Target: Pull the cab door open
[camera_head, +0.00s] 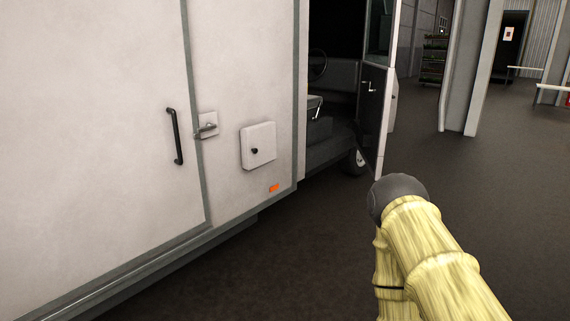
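The cab door (373,125) stands swung out from the front of a white truck, seen nearly edge-on. It has a window (378,30) in its upper part and a small handle (369,87) on the dark panel facing me. The cab opening beside it shows a steering wheel (318,65) and a seat. My arm, in a pale yellow cover with a dark rounded joint, reaches in from the lower right. My gripper is not visible.
The white truck body (90,120) fills the left, with a black grab handle (175,136), a latch (207,126) and a square hatch (258,146). A pale pillar (468,70) stands right of the door. Dark floor (500,180) is clear at the right.

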